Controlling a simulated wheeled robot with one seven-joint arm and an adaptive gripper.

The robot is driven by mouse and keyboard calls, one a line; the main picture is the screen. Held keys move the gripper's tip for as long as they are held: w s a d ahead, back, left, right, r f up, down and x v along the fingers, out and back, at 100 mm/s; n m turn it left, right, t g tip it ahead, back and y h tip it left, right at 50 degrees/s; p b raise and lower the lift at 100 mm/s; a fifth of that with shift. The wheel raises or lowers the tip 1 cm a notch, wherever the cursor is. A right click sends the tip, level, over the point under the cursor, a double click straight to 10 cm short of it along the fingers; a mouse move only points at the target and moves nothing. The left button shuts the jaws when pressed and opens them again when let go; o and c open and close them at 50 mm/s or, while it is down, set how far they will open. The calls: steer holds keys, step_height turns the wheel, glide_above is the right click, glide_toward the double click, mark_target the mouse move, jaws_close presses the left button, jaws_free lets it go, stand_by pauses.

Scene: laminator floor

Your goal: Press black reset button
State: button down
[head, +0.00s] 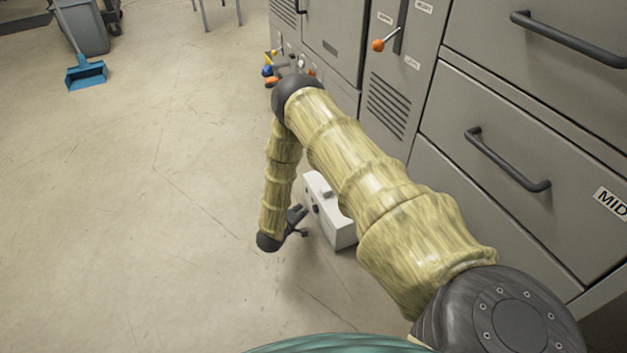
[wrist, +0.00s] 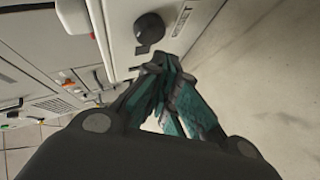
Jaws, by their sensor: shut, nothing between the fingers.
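A white box (head: 343,232) stands low by the cabinets, partly hidden behind my arm in the head view. Small dark knobs or buttons show on it. My gripper (head: 302,222) is beside the box's left face. In the wrist view the fingertips (wrist: 160,66) are together and empty, just below the black knob in the picture. I cannot tell whether they touch the box.
Grey cabinets (head: 480,95) with dark bar handles line the right side. An orange-knobbed lever (head: 378,45) and several coloured controls (head: 270,70) are on the cabinet fronts farther back. Open floor (head: 150,210) lies to the left. A blue dustpan (head: 87,75) stands far left.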

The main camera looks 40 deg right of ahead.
steer(key=a, duration=0.2)
steer(key=w+a, duration=0.1)
steer(key=a, duration=0.1)
steer(key=shift+a, duration=0.2)
stand_by(0.9)
